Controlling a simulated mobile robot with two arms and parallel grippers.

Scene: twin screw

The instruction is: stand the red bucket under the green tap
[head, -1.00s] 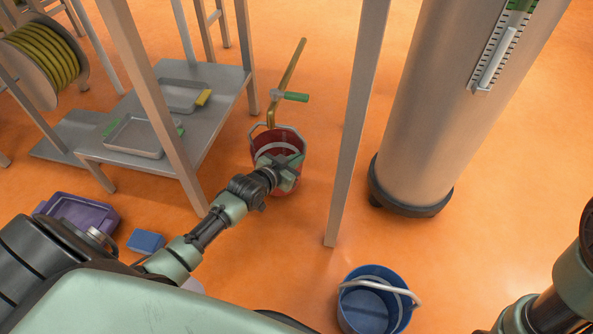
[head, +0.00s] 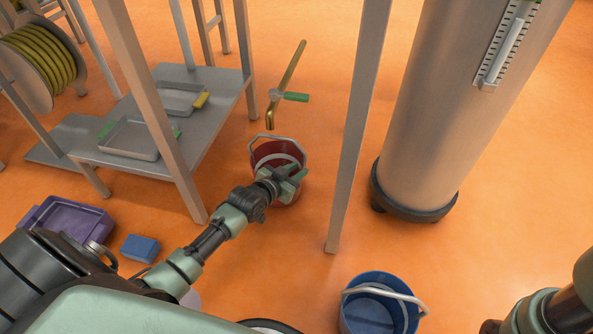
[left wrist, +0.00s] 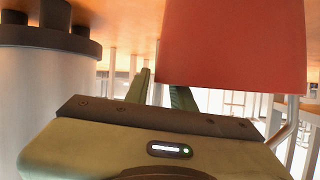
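The red bucket (head: 262,152) is upright in the head view, with its pale handle raised. The tap (head: 269,119), a brass pipe with a green lever, has its spout just above the bucket's far rim in the picture; they do not overlap there. My left gripper (head: 293,180) is at the bucket's near right side and appears shut on its handle; the grip itself is partly hidden. In the left wrist view the red wall (left wrist: 232,45) fills the upper right, beside the fingers (left wrist: 160,88). I cannot tell whether the bucket touches the floor. My right gripper is out of view.
A blue bucket (head: 378,318) stands at the bottom. A grey post (head: 350,150) and a wide column (head: 430,120) are to the right. A low grey table (head: 215,115) with trays is on the left. A purple crate (head: 65,215) and blue block (head: 140,248) lie nearby.

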